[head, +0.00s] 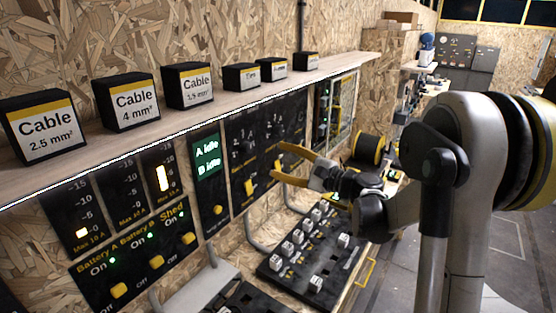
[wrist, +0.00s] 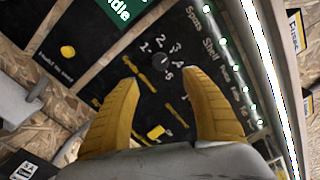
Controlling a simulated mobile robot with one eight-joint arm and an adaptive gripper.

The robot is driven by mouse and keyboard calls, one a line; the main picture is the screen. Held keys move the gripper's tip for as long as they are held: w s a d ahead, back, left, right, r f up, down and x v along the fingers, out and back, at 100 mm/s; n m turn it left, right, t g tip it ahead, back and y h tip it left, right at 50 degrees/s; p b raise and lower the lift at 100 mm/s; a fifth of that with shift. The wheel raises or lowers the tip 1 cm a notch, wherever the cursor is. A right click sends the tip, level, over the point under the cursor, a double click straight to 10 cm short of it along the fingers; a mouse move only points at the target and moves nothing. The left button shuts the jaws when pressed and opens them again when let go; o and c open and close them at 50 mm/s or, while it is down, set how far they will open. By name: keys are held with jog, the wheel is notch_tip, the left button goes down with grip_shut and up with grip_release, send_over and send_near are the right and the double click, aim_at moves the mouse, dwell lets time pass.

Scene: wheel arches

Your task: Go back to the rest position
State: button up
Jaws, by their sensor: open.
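My gripper (head: 276,163) has yellow fingers and is open, with nothing between them. In the head view it reaches left from my arm, in front of the black control panel (head: 262,128) under the shelf. In the wrist view the two fingers of my gripper (wrist: 162,80) stand apart and point toward the panel. A small dark rotary knob (wrist: 160,60) with numbers around it shows between and beyond the fingertips. A yellow switch (wrist: 156,132) shows lower between the fingers. I cannot tell whether a finger touches the panel.
A wooden shelf (head: 225,107) with several black cable boxes (head: 134,104) overhangs the panels. Below my gripper, a black tray (head: 310,254) with several small pale blocks lies on the bench. A green-lit display (head: 206,160) is left of my gripper. Open floor (head: 395,270) lies to the right.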

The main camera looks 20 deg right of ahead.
jog(key=s+a+f+n+g+h, duration=0.35)
jog(key=s+a+n+g, duration=0.35)
jog(key=s+a, duration=0.55)
jog(key=s+d+f+n+h, duration=0.2)
jog(key=s+n+h, duration=0.1)
jog(key=s, duration=0.6)
jog(key=s+d+f+n+h, duration=0.3)
jog(key=s+n, duration=0.3)
jog(key=s, duration=0.4)
jog(key=shift+s+d+g+h, duration=0.25)
jog(key=shift+g+h, duration=0.15)
jog(key=shift+h, duration=0.05)
